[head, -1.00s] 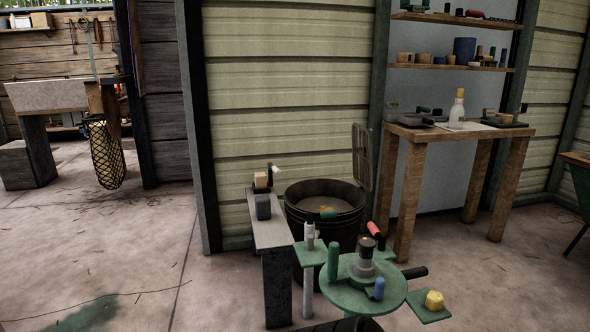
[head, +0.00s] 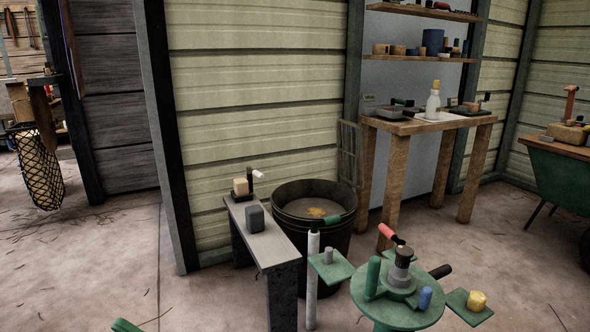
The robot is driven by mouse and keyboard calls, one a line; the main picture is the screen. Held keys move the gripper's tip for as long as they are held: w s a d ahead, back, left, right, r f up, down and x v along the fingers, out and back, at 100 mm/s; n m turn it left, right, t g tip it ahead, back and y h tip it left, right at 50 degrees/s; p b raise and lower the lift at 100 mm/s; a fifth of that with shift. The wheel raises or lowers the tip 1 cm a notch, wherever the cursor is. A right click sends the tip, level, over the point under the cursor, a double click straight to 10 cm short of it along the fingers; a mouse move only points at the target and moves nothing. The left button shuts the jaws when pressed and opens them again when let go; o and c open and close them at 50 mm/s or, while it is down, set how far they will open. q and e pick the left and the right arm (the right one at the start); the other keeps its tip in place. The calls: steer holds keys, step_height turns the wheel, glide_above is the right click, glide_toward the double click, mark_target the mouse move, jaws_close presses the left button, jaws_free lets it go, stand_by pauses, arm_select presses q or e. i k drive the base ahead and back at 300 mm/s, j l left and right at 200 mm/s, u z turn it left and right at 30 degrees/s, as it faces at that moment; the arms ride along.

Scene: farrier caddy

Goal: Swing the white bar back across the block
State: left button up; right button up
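A small bar with a white end (head: 258,174) shows in the head view at the far end of a narrow grey bench. It sticks up and out to the right beside a beige block (head: 240,187). A dark part sits between the white end and the block; how they join is too small to tell. The bar's white part lies off to the block's right side, not over its top. Neither of my grippers shows in the head view.
The grey bench (head: 268,245) also carries a dark grey block (head: 255,219). A black tub (head: 325,230) stands right of it. A white post (head: 313,280) and a green round stand (head: 400,310) with tools are in front. Floor left of the bench is mostly clear.

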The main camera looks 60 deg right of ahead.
mark_target(257, 173)
steer(key=i+l+z, duration=0.15)
steer(key=i+z, duration=0.2)
steer(key=i, duration=0.25)
steer(key=i+z, duration=0.3)
steer(key=i, duration=0.35)
steer(key=i+z, duration=0.3)
steer(key=i, duration=0.35)
steer(key=i+j+z, duration=0.35)
steer(key=i, duration=0.25)
steer(key=i+z, duration=0.35)
steer(key=i, duration=0.25)
steer(key=i+z, duration=0.4)
steer(key=i, duration=0.2)
